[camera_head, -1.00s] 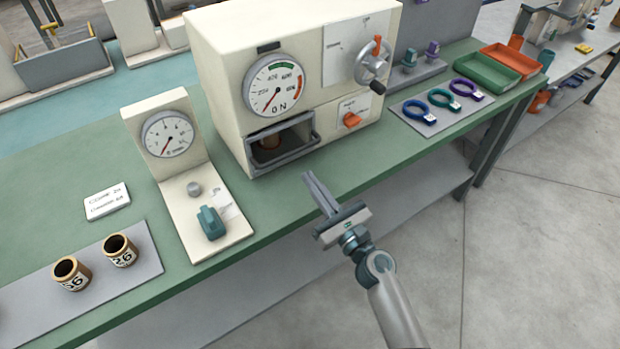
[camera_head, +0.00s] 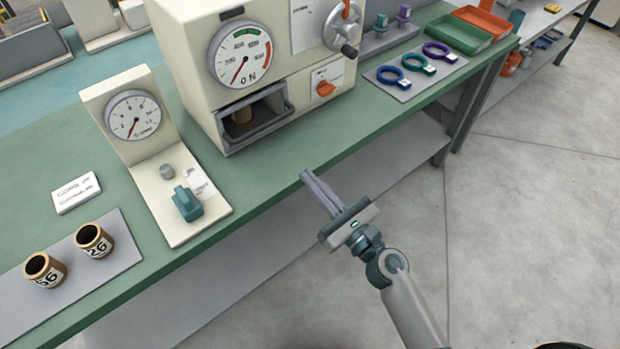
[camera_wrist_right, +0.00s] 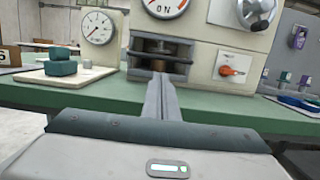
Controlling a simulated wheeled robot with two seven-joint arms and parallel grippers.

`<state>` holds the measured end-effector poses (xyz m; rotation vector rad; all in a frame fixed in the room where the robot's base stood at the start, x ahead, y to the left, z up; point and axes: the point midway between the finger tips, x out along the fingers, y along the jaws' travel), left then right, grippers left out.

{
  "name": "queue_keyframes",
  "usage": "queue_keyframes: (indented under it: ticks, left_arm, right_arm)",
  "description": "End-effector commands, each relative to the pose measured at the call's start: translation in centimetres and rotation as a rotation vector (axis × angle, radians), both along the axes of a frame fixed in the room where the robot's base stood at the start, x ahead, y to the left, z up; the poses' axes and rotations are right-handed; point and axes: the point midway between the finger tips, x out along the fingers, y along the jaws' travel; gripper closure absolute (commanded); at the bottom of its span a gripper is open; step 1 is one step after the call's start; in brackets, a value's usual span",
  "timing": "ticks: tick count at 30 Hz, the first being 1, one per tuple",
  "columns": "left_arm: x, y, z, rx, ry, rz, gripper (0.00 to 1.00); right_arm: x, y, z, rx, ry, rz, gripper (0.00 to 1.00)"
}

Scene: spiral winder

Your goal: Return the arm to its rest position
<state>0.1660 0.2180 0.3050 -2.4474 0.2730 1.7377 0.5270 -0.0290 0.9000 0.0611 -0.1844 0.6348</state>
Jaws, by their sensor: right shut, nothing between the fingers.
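My right gripper (camera_head: 308,180) is shut and empty. In the head view it is in front of the green bench's (camera_head: 300,165) front edge, its fingers pointing toward the cream machine (camera_head: 190,75). In the right wrist view its closed fingers (camera_wrist_right: 160,95) point at the machine's open compartment. My left gripper is not in the head view.
A small gauge stand (camera_head: 150,170) with a teal block is left of the machine. Two brown cups (camera_head: 45,270) (camera_head: 95,240) stand on a grey mat. Coloured rings (camera_head: 417,64) and trays (camera_head: 445,32) are to the right. The floor at right is clear.

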Motion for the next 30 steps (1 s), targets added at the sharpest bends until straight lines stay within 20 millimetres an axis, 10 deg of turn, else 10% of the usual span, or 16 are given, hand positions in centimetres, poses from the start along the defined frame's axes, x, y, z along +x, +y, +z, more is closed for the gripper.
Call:
queue_keyframes:
  ticks: [17, 23, 30]
  left_arm:
    - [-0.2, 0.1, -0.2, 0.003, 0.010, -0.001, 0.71]
    - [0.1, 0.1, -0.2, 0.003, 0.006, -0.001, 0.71]
    - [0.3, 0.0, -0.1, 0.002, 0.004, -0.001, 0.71]
  right_arm:
    - [0.3, -0.2, -2.4, -0.087, -0.005, -0.023, 1.00]
    - [0.4, -1.2, -10.2, -0.394, -0.029, -0.075, 1.00]
    - [-2.0, -4.0, -24.4, -0.981, -0.091, -0.047, 1.00]
